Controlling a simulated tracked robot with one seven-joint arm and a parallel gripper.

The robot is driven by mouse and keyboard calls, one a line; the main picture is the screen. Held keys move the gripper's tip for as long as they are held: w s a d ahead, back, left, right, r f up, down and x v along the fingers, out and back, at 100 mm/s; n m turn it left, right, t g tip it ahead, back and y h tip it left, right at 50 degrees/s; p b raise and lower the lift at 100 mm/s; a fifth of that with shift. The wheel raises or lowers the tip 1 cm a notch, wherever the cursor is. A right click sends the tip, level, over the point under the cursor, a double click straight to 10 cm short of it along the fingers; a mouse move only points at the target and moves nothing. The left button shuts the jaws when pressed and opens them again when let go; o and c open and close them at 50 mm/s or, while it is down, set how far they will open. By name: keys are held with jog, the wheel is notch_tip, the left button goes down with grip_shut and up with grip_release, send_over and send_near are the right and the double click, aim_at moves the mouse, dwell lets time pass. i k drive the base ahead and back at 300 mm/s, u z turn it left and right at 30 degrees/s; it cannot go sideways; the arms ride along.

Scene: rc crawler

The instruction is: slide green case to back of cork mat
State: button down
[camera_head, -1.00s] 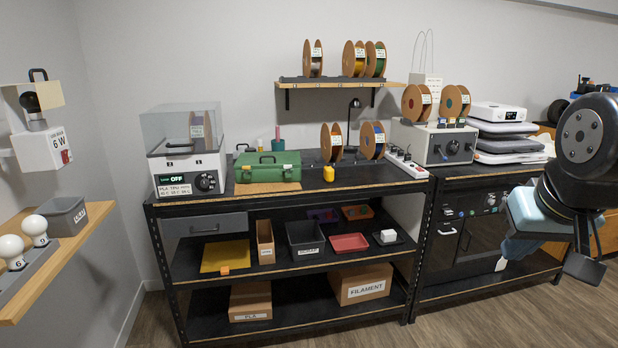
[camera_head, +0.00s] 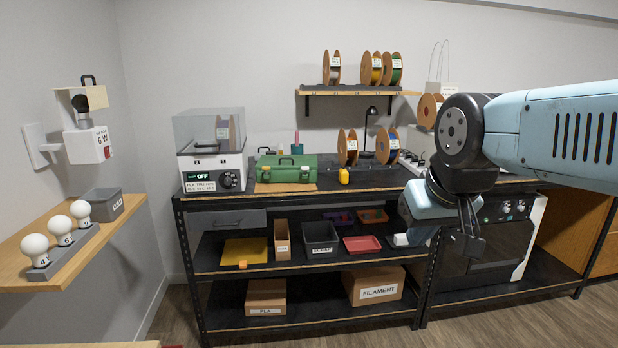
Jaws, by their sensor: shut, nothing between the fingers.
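The green case (camera_head: 288,170) is a closed toolbox with a dark handle and latches. It stands on the bench's top, right of the filament dryer. The cork mat (camera_head: 286,188) shows as a tan strip in front of the case; the rest of the mat is hidden under or behind the case. My gripper (camera_head: 470,243) is shut and empty. It hangs to the right of the case, in front of the bench's right part, apart from both case and mat.
The filament dryer (camera_head: 212,160) stands left of the case. A small yellow object (camera_head: 344,176) and filament spools (camera_head: 347,148) stand to its right. Bins and boxes fill the lower shelves. A wooden shelf with bulbs (camera_head: 60,230) juts out at left.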

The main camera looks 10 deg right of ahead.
aim_at(276, 176)
jog(key=u, duration=0.1)
jog(key=i, duration=1)
jog(key=z, duration=0.1)
